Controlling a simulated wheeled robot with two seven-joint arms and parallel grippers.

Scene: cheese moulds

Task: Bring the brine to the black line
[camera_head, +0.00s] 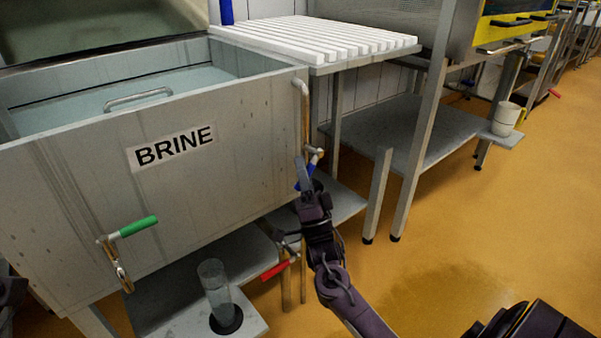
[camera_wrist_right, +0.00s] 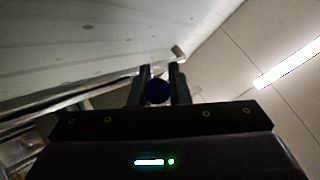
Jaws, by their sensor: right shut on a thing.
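The steel brine tank (camera_head: 60,170) carries a BRINE label (camera_head: 172,147). Its pale blue-green brine (camera_head: 190,82) shows through the open top. A thin dark line runs along the inner back wall; the exact gap between it and the surface is hard to judge. A pipe with a blue-handled valve (camera_head: 314,160) is at the tank's right corner. My right gripper (camera_head: 304,186) is there, shut on the blue handle, whose round dark-blue end (camera_wrist_right: 157,92) sits between the fingers in the wrist view. My fingers partly hide the handle. My left gripper is not in view.
A green-handled tap (camera_head: 138,227) is on the tank's front, above a clear cylinder (camera_head: 214,285) on a low shelf. A red handle (camera_head: 274,270) is beside my right arm. A white slatted rack (camera_head: 320,38) adjoins the tank. Open floor lies right.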

